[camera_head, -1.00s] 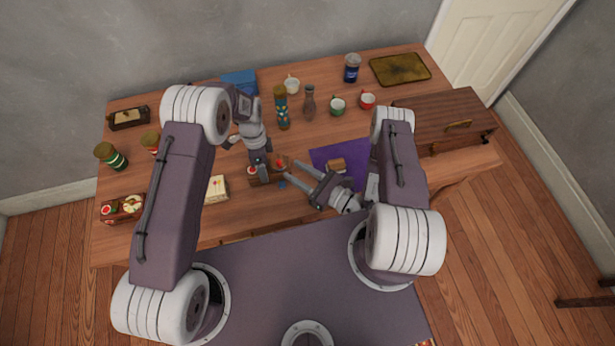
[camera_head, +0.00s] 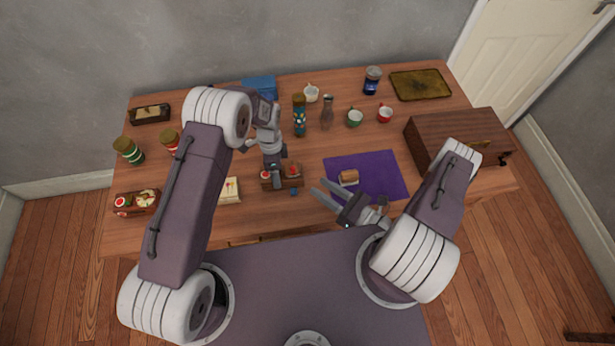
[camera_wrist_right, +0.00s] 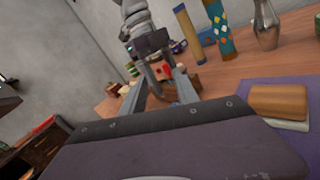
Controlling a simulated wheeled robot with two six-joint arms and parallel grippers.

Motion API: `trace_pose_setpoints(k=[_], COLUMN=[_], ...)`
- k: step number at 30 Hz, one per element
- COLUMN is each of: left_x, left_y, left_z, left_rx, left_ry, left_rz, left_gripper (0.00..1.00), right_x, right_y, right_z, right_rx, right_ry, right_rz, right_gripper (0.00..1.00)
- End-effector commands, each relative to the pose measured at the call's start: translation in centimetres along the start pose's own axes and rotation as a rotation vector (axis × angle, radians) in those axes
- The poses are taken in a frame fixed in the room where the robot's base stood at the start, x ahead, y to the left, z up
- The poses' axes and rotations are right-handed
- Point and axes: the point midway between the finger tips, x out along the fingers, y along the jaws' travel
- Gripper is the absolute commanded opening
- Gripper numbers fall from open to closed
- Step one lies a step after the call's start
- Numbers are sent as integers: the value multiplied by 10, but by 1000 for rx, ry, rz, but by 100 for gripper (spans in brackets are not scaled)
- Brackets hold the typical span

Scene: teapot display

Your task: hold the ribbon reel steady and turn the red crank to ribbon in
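A small wooden piece with red parts, which looks like the ribbon reel (camera_head: 268,184), stands near the table's front edge. A red part at its right end (camera_head: 295,170) may be the crank; red also shows in the right wrist view (camera_wrist_right: 167,69). My left gripper (camera_head: 276,178) reaches down onto the reel from above and hides its middle. Whether its fingers are closed on it is unclear. My right gripper (camera_head: 318,191) is open and empty, to the right of the reel and apart from it, fingers pointing left. Its spread fingers frame the reel in the wrist view.
A purple mat (camera_head: 378,172) with a brown block (camera_head: 349,177) lies just behind the right gripper. A patterned cylinder (camera_head: 299,118) and vase (camera_head: 326,113) stand behind the reel. A cream block (camera_head: 229,190) is left of it. A wooden chest (camera_head: 455,140) stands right.

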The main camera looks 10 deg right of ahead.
Motion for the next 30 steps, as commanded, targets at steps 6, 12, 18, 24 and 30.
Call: trace_pose_setpoints(k=[6,12,18,24,30], left_x=[1,1,1,1,1], left_y=[1,1,1,1,1], left_z=[0,0,0,0,0], left_rx=[-1,-1,-1,-1,-1], left_ry=[-1,-1,-1,-1,-1], left_rz=[4,4,3,3,3], left_gripper=[1,1,1,1,1], right_x=[2,10,19,43,85], right_y=[-43,-70,-69,-53,-29], right_z=[-1,3,5,0,-9], right_rx=[5,-177,-209,-206,-206], right_ry=[34,117,126,125,126], right_rz=[332,509,543,547,546], right_gripper=[37,37,37,37,37])
